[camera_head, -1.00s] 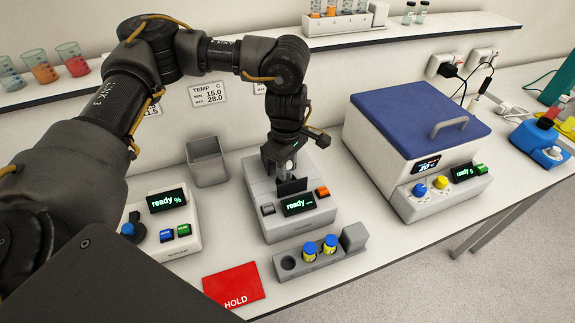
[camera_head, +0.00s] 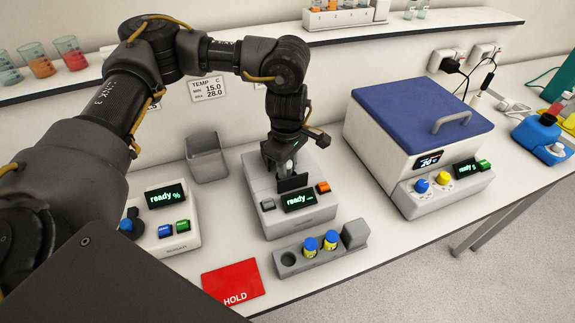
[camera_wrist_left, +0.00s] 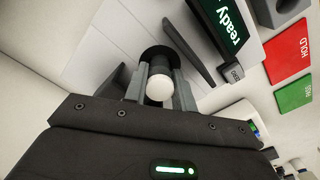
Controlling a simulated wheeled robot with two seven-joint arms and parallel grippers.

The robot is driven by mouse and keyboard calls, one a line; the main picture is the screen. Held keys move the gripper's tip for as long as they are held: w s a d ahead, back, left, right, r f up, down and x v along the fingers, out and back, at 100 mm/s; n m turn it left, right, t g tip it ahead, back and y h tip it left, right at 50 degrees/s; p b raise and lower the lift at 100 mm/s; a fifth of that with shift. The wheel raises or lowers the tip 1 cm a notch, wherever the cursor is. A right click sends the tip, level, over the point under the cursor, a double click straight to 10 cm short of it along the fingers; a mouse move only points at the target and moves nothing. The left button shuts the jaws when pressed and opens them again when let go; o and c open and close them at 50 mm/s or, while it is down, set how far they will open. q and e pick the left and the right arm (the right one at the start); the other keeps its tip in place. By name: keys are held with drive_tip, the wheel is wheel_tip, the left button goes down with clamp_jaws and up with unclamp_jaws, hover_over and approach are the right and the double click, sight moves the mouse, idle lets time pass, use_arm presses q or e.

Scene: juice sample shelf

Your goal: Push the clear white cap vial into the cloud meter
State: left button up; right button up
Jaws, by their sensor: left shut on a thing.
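The clear white cap vial shows in the left wrist view as a round white cap (camera_wrist_left: 159,88) between my left gripper's fingers. My left gripper (camera_head: 284,172) is shut on it, over the top of the grey middle instrument, which I take as the cloud meter (camera_head: 290,222). The wrist view shows the vial in line with a dark round well (camera_wrist_left: 160,55) in that instrument. Its depth in the well is hidden by the cap and fingers. A dark upright lid (camera_head: 293,184) stands just in front of the gripper. My right gripper is not in view.
A grey rack (camera_head: 347,246) with two blue-capped yellow vials (camera_head: 310,246) stands in front of the meter. A red HOLD card (camera_head: 232,284) lies left of it. A grey open bin (camera_head: 207,163) stands behind left, and a blue-lidded box (camera_head: 420,110) stands right.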

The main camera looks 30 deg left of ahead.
sight(288, 163)
use_arm(q)
drive_tip(key=shift+s+f+b, duration=0.1)
drive_tip(key=shift+f+b, duration=0.55)
drive_tip(key=shift+f, duration=0.2)
idle(0.3)
drive_tip(key=o, duration=1)
drive_tip(key=shift+f, duration=0.1)
drive_tip(key=shift+o, duration=0.3)
drive_tip(key=shift+f, duration=0.15)
drive_tip(key=r, duration=0.3)
drive_tip(key=r+b, duration=0.1)
drive_tip(key=r, duration=0.6)
drive_tip(key=shift+w+d+r, duration=0.1)
drive_tip(key=shift+w+r, duration=0.15)
drive_tip(key=shift+r, duration=0.55)
